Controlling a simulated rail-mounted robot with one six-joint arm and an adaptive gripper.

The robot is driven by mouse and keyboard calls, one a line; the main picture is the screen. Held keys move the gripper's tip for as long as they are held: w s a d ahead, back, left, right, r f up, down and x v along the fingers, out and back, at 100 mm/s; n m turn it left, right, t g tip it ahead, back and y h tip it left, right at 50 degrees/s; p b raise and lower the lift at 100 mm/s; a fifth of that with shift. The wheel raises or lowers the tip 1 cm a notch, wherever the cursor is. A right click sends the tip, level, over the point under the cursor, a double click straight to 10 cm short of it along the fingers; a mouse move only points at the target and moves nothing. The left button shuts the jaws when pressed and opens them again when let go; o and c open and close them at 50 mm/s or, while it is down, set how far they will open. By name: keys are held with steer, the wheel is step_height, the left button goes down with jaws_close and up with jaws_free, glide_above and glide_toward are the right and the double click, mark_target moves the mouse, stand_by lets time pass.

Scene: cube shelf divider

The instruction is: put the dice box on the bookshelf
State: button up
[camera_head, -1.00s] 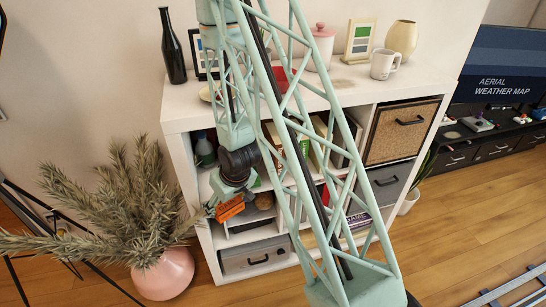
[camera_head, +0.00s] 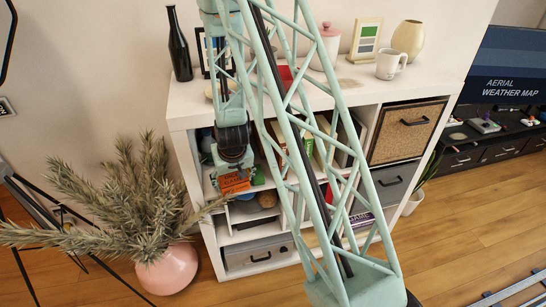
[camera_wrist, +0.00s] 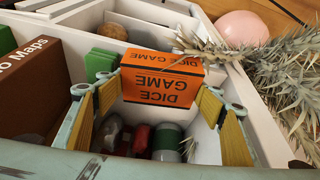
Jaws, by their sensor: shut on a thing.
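The dice box (camera_head: 235,184) is a small orange box with black lettering. My gripper (camera_head: 234,170) is shut on it, and it hangs below the gripper at the front of the bookshelf's left column. In the wrist view the dice box (camera_wrist: 160,85) sits between the two yellow-padded fingers (camera_wrist: 160,100), its lettering upside down. The bookshelf (camera_head: 190,112) is a white cube shelf with stocked compartments. My arm's lattice hides much of its middle. I cannot tell how far inside the compartment the box is.
A spiky plant (camera_head: 140,205) in a pink pot (camera_head: 168,268) stands close left, its leaves reaching near the box. In the wrist view, green blocks (camera_wrist: 100,63), a brown Maps box (camera_wrist: 35,85) and a wicker ball (camera_wrist: 115,30) are nearby. A grey drawer (camera_head: 258,254) is below.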

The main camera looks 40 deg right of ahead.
mark_target(231, 175)
steer(key=shift+w+d+r+m, duration=0.15)
steer(key=shift+w+r+m, duration=0.1)
steer(key=shift+w, duration=0.25)
steer(key=shift+w+d+r+m, duration=0.15)
steer(key=shift+w+m, duration=0.15)
steer(key=shift+w, duration=0.2)
steer(key=shift+w+d+r+m, duration=0.15)
steer(key=shift+w+m, duration=0.1)
steer(key=shift+w, duration=0.25)
steer(key=shift+f+b, duration=0.6)
steer(key=shift+f, duration=0.95)
steer(key=shift+f, duration=0.15)
steer(key=o, duration=0.7)
steer(key=shift+r, duration=0.2)
steer(key=shift+p+v, duration=1.85)
steer(key=shift+v, duration=4.15)
steer(key=shift+w+a, duration=0.1)
steer(key=shift+a, duration=0.05)
